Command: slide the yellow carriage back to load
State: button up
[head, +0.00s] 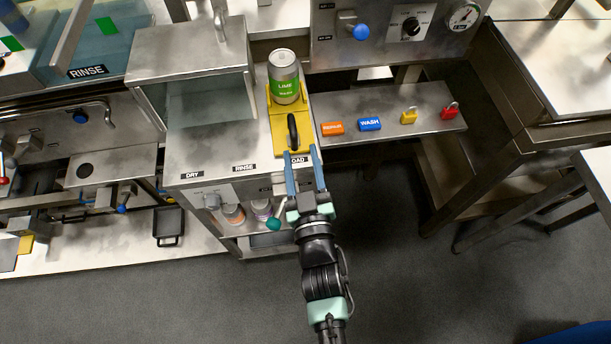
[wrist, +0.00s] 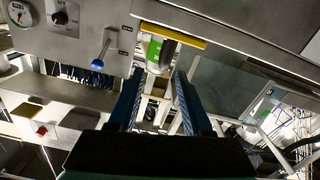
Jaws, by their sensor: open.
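The yellow carriage (head: 285,135) lies on the steel bench top at the "LOAD" mark, with a black upright handle (head: 292,130) near its front end. A silver can with a green label (head: 286,80) stands upright on its far part. My gripper (head: 302,160) is open and empty at the bench's front edge, its two blue fingers on either side of the "LOAD" label, just short of the handle. In the wrist view the fingers (wrist: 156,84) are spread, with the green-labelled can (wrist: 154,48) and a yellow strip (wrist: 174,36) beyond them.
A clear-fronted steel hood (head: 190,65) stands left of the carriage, over the bench near the "DRY" and "RINSE" labels. A side shelf (head: 385,115) at right holds orange and blue tags and yellow and red padlocks. A green-tipped lever (head: 275,222) is close left of my gripper.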

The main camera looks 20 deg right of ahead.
jog(key=v, duration=0.4)
jog(key=shift+s, duration=0.3)
dwell(0.3)
jog(key=w+a+r+t, duration=0.2)
jog(key=w+r, duration=0.2)
jog(key=r, duration=0.7)
jog(key=w+a+r+t+y, duration=0.1)
jog(key=w+r, duration=0.2)
jog(key=r, duration=0.8)
jog(key=w+a+r+t, duration=0.2)
jog(key=w+r, duration=0.2)
jog(key=r, duration=0.7)
jog(key=s+a+r+t+y, duration=0.1)
jog(key=s+r, duration=0.3)
jog(key=r, duration=0.4)
jog(key=s+a+r+t+y+p, duration=0.1)
jog(key=s+a+r+t, duration=0.1)
jog(key=r, duration=0.7)
jog(key=s+a+r+n+t+y, duration=0.1)
jog(key=s+a+r+t+y, duration=0.1)
jog(key=s+a+r, duration=0.3)
notch_tip(320, 180, up, 4)
jog(key=shift+s+r, duration=0.2)
jog(key=shift+s, duration=0.15)
